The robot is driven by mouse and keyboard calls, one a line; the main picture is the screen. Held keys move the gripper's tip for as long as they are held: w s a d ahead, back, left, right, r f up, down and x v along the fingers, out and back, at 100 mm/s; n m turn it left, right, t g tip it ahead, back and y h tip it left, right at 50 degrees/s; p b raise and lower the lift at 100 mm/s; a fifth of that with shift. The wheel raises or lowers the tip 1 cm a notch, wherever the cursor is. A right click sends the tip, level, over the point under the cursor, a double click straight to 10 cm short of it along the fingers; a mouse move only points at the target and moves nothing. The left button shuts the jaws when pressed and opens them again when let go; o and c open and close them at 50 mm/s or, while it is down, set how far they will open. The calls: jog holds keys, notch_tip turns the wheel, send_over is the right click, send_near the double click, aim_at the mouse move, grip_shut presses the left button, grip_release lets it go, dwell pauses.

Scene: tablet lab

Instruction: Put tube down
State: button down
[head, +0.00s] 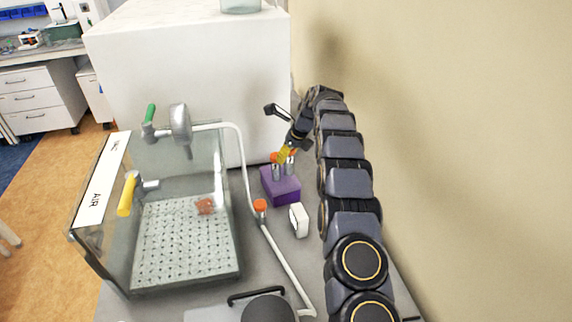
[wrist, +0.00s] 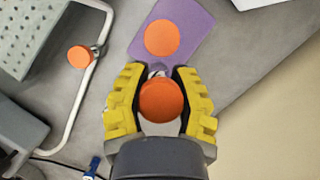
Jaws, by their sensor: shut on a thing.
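My gripper (head: 285,153) is shut on an orange-capped tube (wrist: 161,100), with its yellow fingers (wrist: 122,100) on both sides of the cap. In the head view the fingers are at the top of the purple rack (head: 282,188). The rack also shows ahead of the fingers in the wrist view (wrist: 200,28). Another orange-capped tube (wrist: 162,38) stands in the rack. The lower end of the held tube is hidden in the wrist view, so I cannot tell whether it is in a hole or above the rack.
Another orange cap (head: 260,205) is beside the white pipe (head: 245,165). A small white box (head: 299,220) stands in front of the rack. A glass-walled basin (head: 185,245) with taps is at left. A beige wall (head: 450,130) is close on the right.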

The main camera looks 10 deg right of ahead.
jog(key=shift+w+f, duration=0.6)
jog(key=shift+f, duration=1.65)
jog(key=c, duration=0.8)
grip_release()
jog(key=shift+f, duration=0.15)
jog(key=v, duration=1.2)
jog(key=shift+r, duration=0.2)
